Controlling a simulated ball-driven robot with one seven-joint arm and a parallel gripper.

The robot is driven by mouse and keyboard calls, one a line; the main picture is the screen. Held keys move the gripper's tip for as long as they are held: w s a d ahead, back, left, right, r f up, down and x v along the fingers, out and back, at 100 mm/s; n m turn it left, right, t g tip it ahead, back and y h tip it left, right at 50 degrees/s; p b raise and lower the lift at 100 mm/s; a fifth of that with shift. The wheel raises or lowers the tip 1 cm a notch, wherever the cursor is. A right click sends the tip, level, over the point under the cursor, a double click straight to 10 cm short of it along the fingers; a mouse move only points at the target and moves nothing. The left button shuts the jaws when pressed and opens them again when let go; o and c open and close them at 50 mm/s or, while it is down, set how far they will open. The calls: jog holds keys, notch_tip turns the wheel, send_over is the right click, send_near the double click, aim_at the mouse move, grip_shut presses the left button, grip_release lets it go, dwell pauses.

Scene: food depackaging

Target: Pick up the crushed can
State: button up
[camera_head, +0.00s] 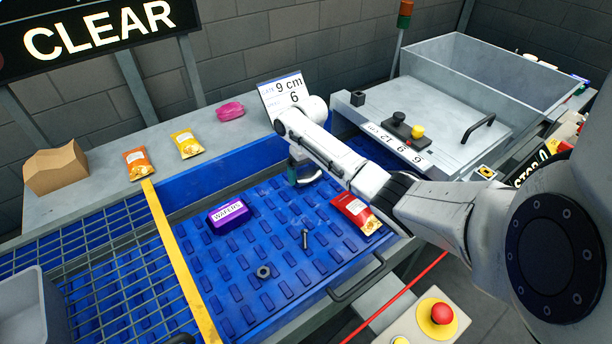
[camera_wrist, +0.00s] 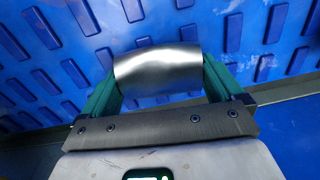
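The crushed can shows in the wrist view as a shiny silver, dented cylinder (camera_wrist: 158,70) lying crosswise between my gripper's fingers. My gripper (camera_wrist: 158,84) has its two green fingers against the can's two ends, with no visible gap on either side. Blue ribbed belt shows behind the can; I cannot tell whether the can touches it.
A purple wafers pack (camera_head: 228,216), a red packet (camera_head: 356,213), a bolt (camera_head: 304,238) and a nut (camera_head: 263,272) lie on the belt. A grey lidded box (camera_head: 430,110) stands right of the belt's far end. A blue side wall (camera_head: 225,170) borders the belt.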

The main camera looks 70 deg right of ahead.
jog(key=shift+c, duration=0.9)
jog(key=shift+r, duration=0.1)
jog(key=shift+r, duration=0.65)
jog(key=s+a+r+p, duration=0.4)
jog(key=s+r+p, duration=0.4)
jog(key=s+r, duration=0.3)
jog(key=shift+s+r+p, duration=0.3)
jog(key=shift+s, duration=0.85)
